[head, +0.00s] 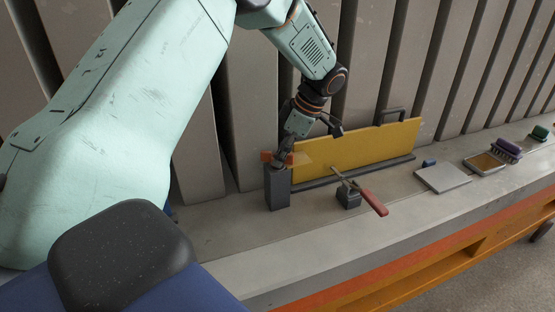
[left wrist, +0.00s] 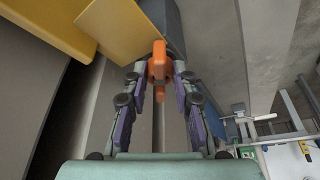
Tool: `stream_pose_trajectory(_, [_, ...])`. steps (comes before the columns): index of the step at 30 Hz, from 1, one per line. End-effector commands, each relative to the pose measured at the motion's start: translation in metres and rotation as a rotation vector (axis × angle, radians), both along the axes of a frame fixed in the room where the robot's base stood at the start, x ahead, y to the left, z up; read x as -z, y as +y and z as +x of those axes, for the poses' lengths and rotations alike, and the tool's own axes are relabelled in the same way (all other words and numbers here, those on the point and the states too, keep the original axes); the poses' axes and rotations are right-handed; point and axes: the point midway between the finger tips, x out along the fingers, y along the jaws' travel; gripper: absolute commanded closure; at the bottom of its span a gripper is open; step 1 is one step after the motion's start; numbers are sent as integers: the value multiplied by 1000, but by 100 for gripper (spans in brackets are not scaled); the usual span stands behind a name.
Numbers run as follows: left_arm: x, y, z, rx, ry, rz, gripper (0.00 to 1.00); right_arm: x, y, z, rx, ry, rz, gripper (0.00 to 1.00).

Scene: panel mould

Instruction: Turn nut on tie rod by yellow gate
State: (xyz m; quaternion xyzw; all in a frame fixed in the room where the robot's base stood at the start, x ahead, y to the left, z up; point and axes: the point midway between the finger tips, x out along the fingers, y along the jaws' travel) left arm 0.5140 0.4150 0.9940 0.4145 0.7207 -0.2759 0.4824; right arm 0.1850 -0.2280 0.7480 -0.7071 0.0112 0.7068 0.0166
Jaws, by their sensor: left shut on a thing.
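The yellow gate (head: 365,148) stands upright along the bench by the ribbed wall; part of a yellow panel (left wrist: 120,30) shows at the top of the left wrist view. An orange nut (head: 266,156) sits at the top of a dark grey post (head: 278,190) at the gate's left end. My left gripper (head: 283,153) reaches down to it from above. In the left wrist view, the orange nut (left wrist: 158,68) lies between the two fingertips, which are shut on it. I cannot make out the tie rod apart from the nut. My right gripper is not in view.
A red-handled tool (head: 373,202) rests on a small dark block (head: 348,196) in front of the gate. A flat grey plate (head: 442,179), a small blue piece (head: 429,163), a shallow tray (head: 470,160), a purple brush (head: 508,149) and a green item (head: 540,132) lie further right.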

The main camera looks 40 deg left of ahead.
Motion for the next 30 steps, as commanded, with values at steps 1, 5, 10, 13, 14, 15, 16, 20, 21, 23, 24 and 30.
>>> stream_pose_trajectory(1, [0, 0, -1, -52, 7, -2, 100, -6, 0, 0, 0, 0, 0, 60])
stream_pose_trajectory(5, [-1, 1, 1, -207, 6, -3, 100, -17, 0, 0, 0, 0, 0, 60])
stream_pose_trajectory(10, [1, 1, 1, -281, 5, -3, 100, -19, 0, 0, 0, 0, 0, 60])
stream_pose_trajectory(13, [2, 1, 1, -278, 5, -3, 100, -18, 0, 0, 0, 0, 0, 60])
stream_pose_trajectory(14, [2, 1, 1, -278, 5, -3, 100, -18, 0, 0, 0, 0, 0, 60])
stream_pose_trajectory(15, [2, 1, 1, -278, 6, -3, 73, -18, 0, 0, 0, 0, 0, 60])
stream_pose_trajectory(16, [2, 1, 1, -278, 6, -3, 70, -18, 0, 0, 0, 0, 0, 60])
stream_pose_trajectory(20, [1, 2, 1, -276, 4, -2, 59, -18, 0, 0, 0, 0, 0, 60])
stream_pose_trajectory(21, [1, 2, 1, -276, 4, -2, 56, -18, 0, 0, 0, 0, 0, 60])
stream_pose_trajectory(23, [1, 2, 2, -275, 4, -2, 51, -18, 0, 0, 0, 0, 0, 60])
stream_pose_trajectory(24, [1, 2, 2, -275, 3, -1, 47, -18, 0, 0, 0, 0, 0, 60])
stream_pose_trajectory(30, [0, 2, 2, -275, 2, -2, 47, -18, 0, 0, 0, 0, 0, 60])
